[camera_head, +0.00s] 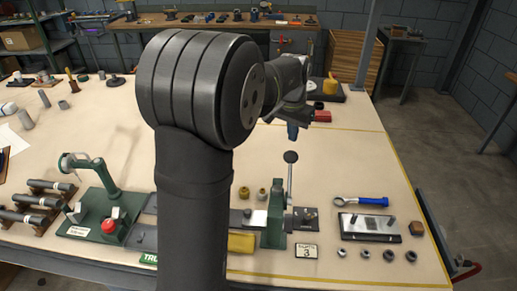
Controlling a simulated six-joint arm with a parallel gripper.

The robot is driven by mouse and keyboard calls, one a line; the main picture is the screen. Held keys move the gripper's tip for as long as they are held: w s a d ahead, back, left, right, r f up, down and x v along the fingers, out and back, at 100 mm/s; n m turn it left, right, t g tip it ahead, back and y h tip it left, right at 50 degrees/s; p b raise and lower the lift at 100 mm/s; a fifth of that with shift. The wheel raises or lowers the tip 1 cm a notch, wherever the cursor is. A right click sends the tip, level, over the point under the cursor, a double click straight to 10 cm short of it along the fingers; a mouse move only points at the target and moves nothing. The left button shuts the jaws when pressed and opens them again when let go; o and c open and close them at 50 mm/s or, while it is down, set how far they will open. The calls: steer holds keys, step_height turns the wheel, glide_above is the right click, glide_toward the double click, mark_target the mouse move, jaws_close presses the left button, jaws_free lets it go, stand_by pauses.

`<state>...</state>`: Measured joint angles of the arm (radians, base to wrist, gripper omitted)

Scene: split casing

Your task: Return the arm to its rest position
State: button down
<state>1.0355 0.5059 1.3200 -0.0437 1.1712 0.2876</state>
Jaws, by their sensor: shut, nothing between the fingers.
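My arm stands large in the middle of the head view and reaches away over the table. My gripper (292,131) is a small shape below the wrist, pointing down over the rear right part of the table. It is shut, with nothing seen held in it. The shoulder and upper arm hide part of the table's middle, and the finer shape of the fingers is too small to make out.
A beige worktable (345,160) lies beneath. A green fixture with a red button (110,226) stands front left, a lever press (275,220) front centre. A metal block plate (369,227), a blue-handled wrench (362,200) and several nuts lie right. A red block (322,116) is near my gripper.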

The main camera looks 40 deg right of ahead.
steer(key=shift+f, duration=1.7)
steer(key=c, duration=0.8)
jaws_free()
steer(key=shift+s+a, duration=0.1)
steer(key=shift+c, duration=0.2)
steer(key=o, duration=0.8)
steer(key=a+r+m, duration=0.3)
steer(key=r, duration=0.1)
steer(key=shift+s+a, duration=0.15)
steer(key=shift+s, duration=0.2)
steer(key=shift+o, duration=0.2)
steer(key=s+a+r+m+y, duration=0.2)
steer(key=s+a+r+m, duration=0.2)
steer(key=a+r+m, duration=0.6)
step_height(320, 180, down, 11)
steer(key=n, duration=0.1)
steer(key=shift+w+a, duration=0.15)
steer(key=shift+a, duration=0.1)
step_height(320, 180, up, 10)
